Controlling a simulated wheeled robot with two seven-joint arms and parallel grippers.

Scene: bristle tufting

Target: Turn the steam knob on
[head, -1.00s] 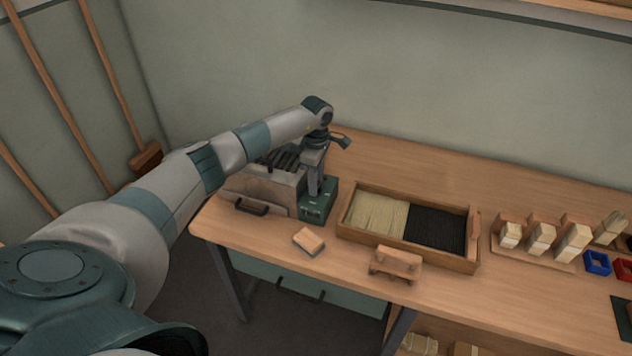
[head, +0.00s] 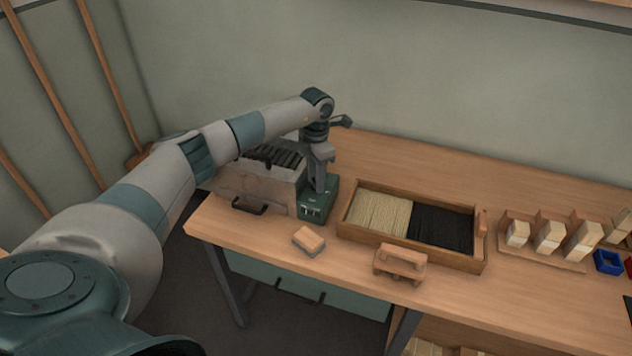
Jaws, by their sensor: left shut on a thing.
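The steamer is a grey box (head: 262,187) with a dark slatted top and a front handle, at the left end of the bench. A green control box (head: 318,210) with small pale marks on its front adjoins its right side. My left gripper (head: 318,188) points down onto the top of the green box. It is shut on the steam knob there, which the fingers hide almost fully. How far the knob is turned cannot be seen. My right gripper is not in view.
A wooden tray (head: 345,226) of pale and black bristles lies right of the green box. A small block (head: 309,240) and a wooden stand (head: 400,263) lie near the front edge. Brush blocks (head: 548,237) in a rack and a blue bin (head: 607,262) stand at right.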

